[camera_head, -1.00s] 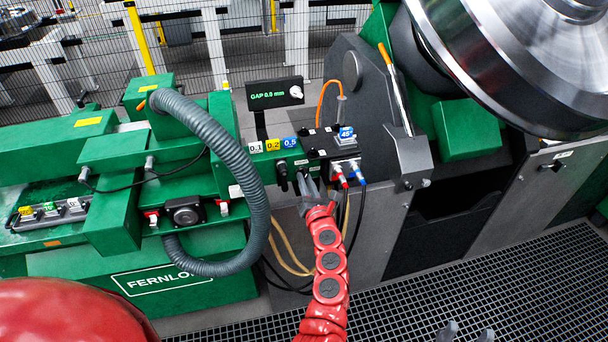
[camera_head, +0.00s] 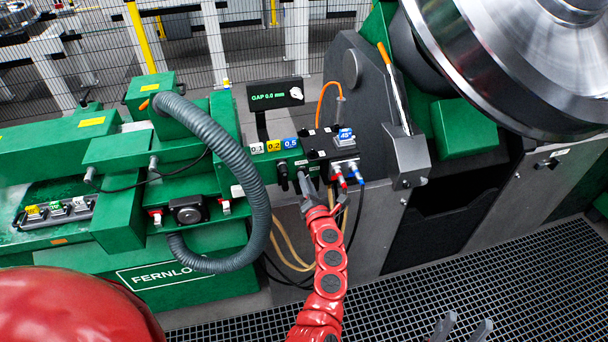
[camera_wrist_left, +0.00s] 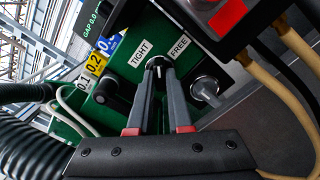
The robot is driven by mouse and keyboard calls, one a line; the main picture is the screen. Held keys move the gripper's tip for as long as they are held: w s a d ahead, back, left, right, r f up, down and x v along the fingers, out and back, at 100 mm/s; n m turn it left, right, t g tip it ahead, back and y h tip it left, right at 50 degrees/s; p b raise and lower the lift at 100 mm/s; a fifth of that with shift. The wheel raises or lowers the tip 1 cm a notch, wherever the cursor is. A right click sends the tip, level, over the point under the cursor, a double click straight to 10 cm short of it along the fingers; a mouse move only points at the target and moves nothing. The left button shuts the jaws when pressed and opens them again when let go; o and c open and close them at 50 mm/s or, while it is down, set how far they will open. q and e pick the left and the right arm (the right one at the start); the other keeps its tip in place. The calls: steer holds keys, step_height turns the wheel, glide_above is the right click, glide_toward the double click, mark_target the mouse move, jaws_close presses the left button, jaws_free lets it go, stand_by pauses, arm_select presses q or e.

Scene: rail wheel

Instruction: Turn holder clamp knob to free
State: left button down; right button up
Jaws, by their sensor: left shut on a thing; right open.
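The clamp knob (camera_wrist_left: 158,64) sits on the green panel between a TIGHT label (camera_wrist_left: 141,53) and a FREE label (camera_wrist_left: 179,46) in the left wrist view. My left gripper (camera_wrist_left: 159,78) is shut on it, and its fingers hide most of the knob, so its exact angle is unclear. In the head view my left gripper (camera_head: 308,186) is at the front of the green block, below the numbered tags. My right gripper (camera_head: 466,325) is open and empty over the floor grating at the bottom edge.
A black knob (camera_wrist_left: 114,94) stands left of the fingers and a silver fitting (camera_wrist_left: 206,88) right. Red and blue cable plugs (camera_head: 348,173) hang close by. A thick grey hose (camera_head: 225,150) arches to the left. The display (camera_head: 275,94) appears to read GAP 0.0 mm.

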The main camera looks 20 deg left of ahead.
arm_select(q)
steer(key=m+p, duration=0.3)
steer(key=m, duration=0.1)
steer(key=shift+m+p, duration=0.3)
steer(key=shift+p, duration=0.05)
stand_by(0.4)
